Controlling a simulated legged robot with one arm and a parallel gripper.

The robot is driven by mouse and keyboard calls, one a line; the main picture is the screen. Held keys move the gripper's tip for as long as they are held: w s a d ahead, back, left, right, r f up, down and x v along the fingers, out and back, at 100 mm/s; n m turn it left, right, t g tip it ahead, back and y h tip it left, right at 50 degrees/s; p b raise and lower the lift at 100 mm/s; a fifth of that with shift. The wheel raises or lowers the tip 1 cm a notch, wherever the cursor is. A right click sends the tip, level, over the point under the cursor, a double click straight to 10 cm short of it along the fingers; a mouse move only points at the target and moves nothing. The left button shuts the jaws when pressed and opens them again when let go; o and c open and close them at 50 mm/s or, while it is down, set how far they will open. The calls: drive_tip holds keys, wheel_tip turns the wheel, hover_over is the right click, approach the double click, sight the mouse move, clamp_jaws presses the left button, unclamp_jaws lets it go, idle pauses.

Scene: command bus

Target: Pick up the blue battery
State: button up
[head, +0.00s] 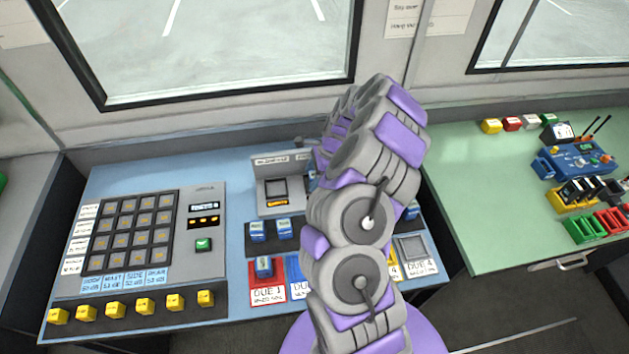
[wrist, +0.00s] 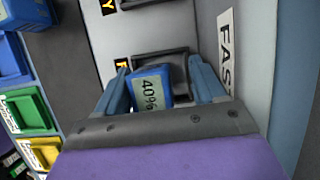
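A blue battery (wrist: 152,88) with a pale "40%" label shows in the wrist view. It is between the two blue-grey fingers of my gripper (wrist: 165,85). The left finger is close against the battery's side; a dark gap shows between the battery and the right finger, so the gripper looks open around it. Whether the left finger touches it I cannot tell. In the head view my arm hides the gripper and this battery. Other blue batteries stand on the blue desk: two side by side (head: 257,231) (head: 284,228) and one in front (head: 264,266).
A grey charger (head: 280,188) with an orange display stands behind the batteries. A keypad panel (head: 140,235) with yellow buttons fills the desk's left. The green table (head: 470,190) at right holds coloured blocks and a blue device (head: 575,160). A "FAST" label (wrist: 228,55) is right of the gripper.

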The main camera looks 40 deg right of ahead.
drive_tip(key=shift+s+d+r, duration=0.15)
drive_tip(key=shift+s+r, duration=0.1)
drive_tip(key=shift+r, duration=0.05)
drive_tip(key=shift+w+d, duration=0.1)
drive_tip(key=shift+d, duration=0.25)
drive_tip(key=c, duration=0.3)
drive_tip(key=shift+a, duration=0.15)
drive_tip(key=c, duration=0.9)
drive_tip(key=shift+o, duration=0.2)
drive_tip(key=shift+r, duration=0.15)
